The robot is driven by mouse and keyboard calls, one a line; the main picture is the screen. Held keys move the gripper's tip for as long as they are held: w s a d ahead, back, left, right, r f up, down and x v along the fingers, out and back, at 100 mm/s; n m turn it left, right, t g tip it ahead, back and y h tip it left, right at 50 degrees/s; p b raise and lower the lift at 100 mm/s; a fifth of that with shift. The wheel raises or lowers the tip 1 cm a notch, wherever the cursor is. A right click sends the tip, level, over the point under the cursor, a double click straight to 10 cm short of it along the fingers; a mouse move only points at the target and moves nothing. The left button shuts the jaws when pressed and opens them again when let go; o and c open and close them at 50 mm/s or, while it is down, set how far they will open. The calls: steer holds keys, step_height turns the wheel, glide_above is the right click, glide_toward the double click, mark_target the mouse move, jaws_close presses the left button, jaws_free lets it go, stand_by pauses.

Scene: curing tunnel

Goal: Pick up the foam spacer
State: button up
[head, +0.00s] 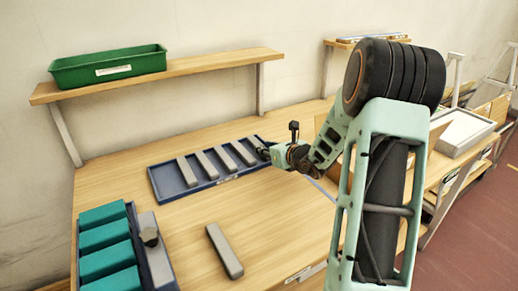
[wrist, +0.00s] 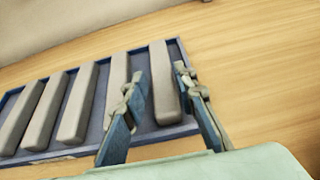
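Several grey bars, which look like foam spacers, lie side by side in a shallow dark blue tray (head: 169,189). One grey bar (head: 207,165) shows near the tray's middle in the head view. My gripper (head: 264,153) is at the tray's right end, where it partly hides the contents. In the wrist view, my gripper (wrist: 160,75) is open, with its two fingers on either side of the rightmost grey bar (wrist: 163,88). I cannot tell whether the fingers touch it. Another grey bar (head: 224,250) lies loose on the table.
A second blue tray at the lower left holds teal blocks (head: 104,237) and a grey piece with a dark knob (head: 150,236). A green bin (head: 108,68) stands on a wooden shelf (head: 160,84) above. The table (head: 290,220) is clear around the loose bar.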

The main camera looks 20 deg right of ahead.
mark_target(251, 140)
steer(key=x, duration=0.5)
steer(key=shift+c, duration=0.3)
steer(key=c, duration=0.4)
steer(key=shift+r, duration=0.2)
